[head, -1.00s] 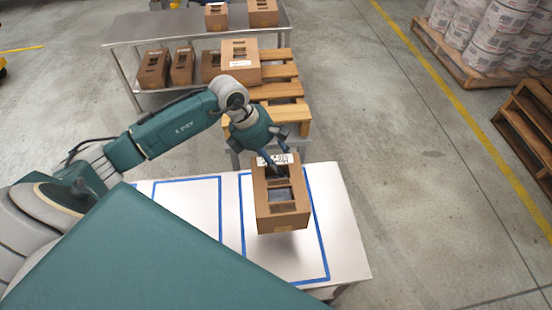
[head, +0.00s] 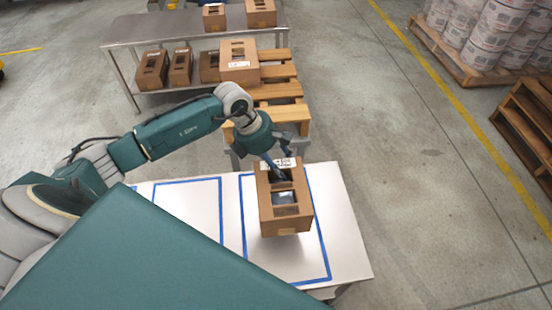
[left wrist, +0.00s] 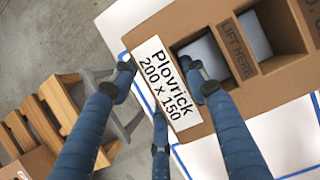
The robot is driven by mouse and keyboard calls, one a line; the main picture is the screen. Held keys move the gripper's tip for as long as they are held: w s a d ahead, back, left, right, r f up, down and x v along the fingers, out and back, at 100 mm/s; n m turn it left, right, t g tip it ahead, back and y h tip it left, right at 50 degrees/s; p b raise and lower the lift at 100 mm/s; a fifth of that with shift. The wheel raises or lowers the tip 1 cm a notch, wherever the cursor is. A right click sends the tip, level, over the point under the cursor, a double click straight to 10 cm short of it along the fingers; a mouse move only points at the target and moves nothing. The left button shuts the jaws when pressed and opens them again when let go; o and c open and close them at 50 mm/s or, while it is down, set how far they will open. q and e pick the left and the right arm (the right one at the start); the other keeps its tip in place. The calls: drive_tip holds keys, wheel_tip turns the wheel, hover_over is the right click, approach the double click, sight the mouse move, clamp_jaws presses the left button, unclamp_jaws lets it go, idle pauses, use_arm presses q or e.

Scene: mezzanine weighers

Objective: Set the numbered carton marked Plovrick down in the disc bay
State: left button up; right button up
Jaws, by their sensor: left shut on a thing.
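The Plovrick carton (head: 303,222) is brown with cut-out openings. Its white label reads "Plovrick 200 x 150" in the left wrist view (left wrist: 165,85). My left gripper (head: 280,170) is shut on the carton's labelled end wall, with one finger inside an opening and the others outside. The carton hangs over the right-hand blue-taped bay (head: 325,262) of the white table, apparently a little above the surface, with a shadow below. No disc mark shows in this bay; the carton hides part of it. My right gripper is out of view.
Another blue-taped bay (head: 200,205) lies empty to the left, partly hidden by my own body. Behind the table stand a wooden pallet (head: 285,112) with a carton (head: 240,62) and a metal rack (head: 150,30) holding several cartons.

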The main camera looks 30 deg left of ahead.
use_arm(q)
drive_tip(key=shift+a+r, duration=0.1)
drive_tip(key=shift+a, duration=0.05)
drive_tip(key=shift+s+a+f, duration=0.1)
drive_tip(key=shift+a+f, duration=0.05)
drive_tip(key=shift+f, duration=0.2)
drive_tip(key=shift+d+f+b, duration=0.25)
drive_tip(key=shift+f+b, duration=0.4)
drive_tip(key=shift+a+f+b, duration=0.1)
drive_tip(key=shift+f+b, duration=0.45)
drive_tip(key=shift+f, duration=0.35)
wheel_tip(320, 180, down, 8)
drive_tip(key=b, duration=0.5)
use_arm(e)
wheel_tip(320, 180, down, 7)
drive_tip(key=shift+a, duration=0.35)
use_arm(q)
drive_tip(key=shift+f+b, duration=0.2)
drive_tip(key=shift+b, duration=0.1)
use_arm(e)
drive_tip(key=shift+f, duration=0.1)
use_arm(q)
drive_tip(key=o, duration=1.5)
drive_tip(key=shift+f, duration=0.1)
